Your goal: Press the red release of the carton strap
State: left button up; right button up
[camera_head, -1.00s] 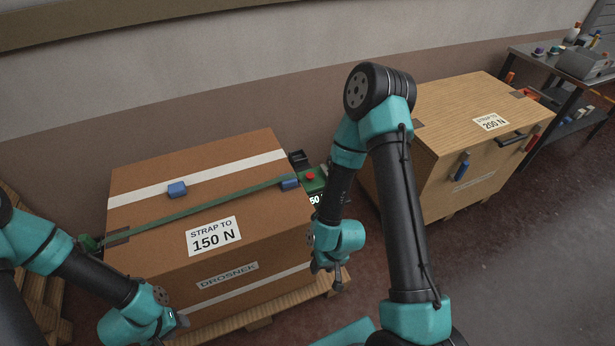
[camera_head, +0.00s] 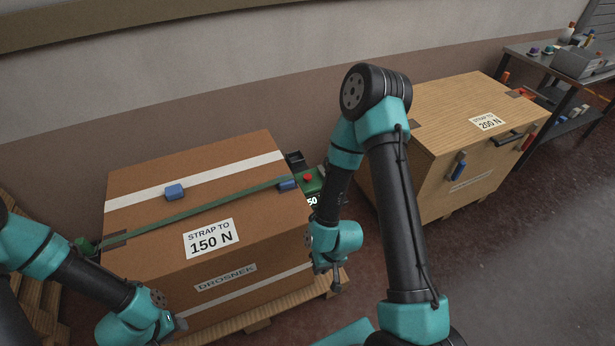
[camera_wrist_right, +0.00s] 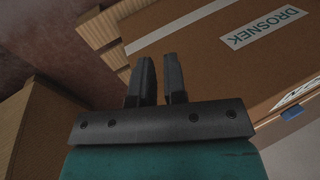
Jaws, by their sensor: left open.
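The red release (camera_head: 308,177) is a small red button on top of a green strap tensioner (camera_head: 313,187) at the carton's right end. A lit display on the tensioner shows "50", partly hidden behind my right arm. The green strap (camera_head: 210,206) runs across the top of the brown carton (camera_head: 270,230), labelled "STRAP TO 150 N". My right gripper (camera_head: 337,286) hangs below the tensioner, in front of the carton's right end. In the right wrist view its two dark fingers (camera_wrist_right: 160,80) stand slightly apart and empty. My left gripper (camera_head: 182,323) is low before the carton's front, its fingers barely visible.
A wooden crate (camera_head: 450,120) marked "STRAP TO 200 N" stands to the right, with my right arm partly in front of it. The carton rests on a pallet (camera_head: 262,322). A metal shelf (camera_head: 545,65) stands at the far right. The floor at lower right is clear.

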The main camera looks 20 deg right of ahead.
grip_shut()
dwell(1.3)
